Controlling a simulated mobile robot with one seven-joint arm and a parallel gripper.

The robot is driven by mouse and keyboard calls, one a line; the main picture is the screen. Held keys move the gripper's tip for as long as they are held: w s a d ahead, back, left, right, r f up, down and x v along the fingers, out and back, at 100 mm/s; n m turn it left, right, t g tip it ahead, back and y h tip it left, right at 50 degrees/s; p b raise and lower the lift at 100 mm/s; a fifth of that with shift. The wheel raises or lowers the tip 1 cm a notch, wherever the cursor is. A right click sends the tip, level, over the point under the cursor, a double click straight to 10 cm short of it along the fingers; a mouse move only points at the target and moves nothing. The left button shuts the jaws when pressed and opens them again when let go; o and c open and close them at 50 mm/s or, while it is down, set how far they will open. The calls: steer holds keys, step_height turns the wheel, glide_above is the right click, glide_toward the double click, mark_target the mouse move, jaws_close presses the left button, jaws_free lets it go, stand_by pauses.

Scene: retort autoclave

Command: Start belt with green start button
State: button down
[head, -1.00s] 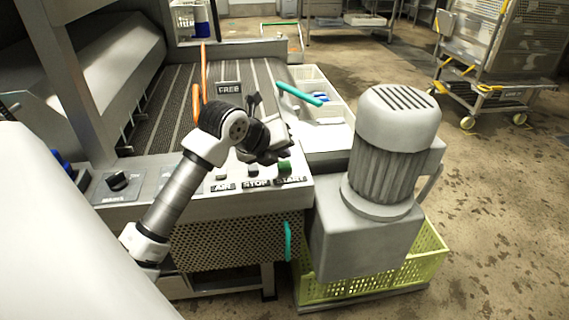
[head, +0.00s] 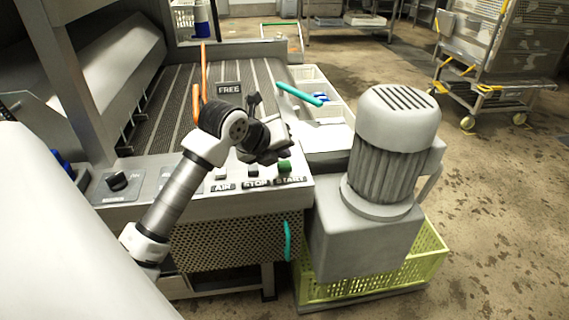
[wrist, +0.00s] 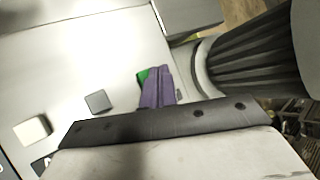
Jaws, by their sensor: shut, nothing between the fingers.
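The green start button (head: 285,167) sits above the START label at the right end of the grey control panel (head: 150,200). My gripper (head: 283,153) is shut and empty, just above and behind the button in the head view. In the wrist view, my purple fingertips (wrist: 158,88) cover most of the green button (wrist: 142,76), with only a green strip showing at their left. I cannot tell whether they touch it. The belt (head: 175,100) lies behind the panel with a FREE sign on it.
A grey ribbed motor (head: 390,150) stands close on the right, above a yellow-green crate (head: 430,257). A wheeled rack stands farther right on open floor.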

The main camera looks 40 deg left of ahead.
steer(key=shift+f, duration=0.15)
steer(key=shift+f+b, duration=0.35)
steer(key=shift+b, duration=0.4)
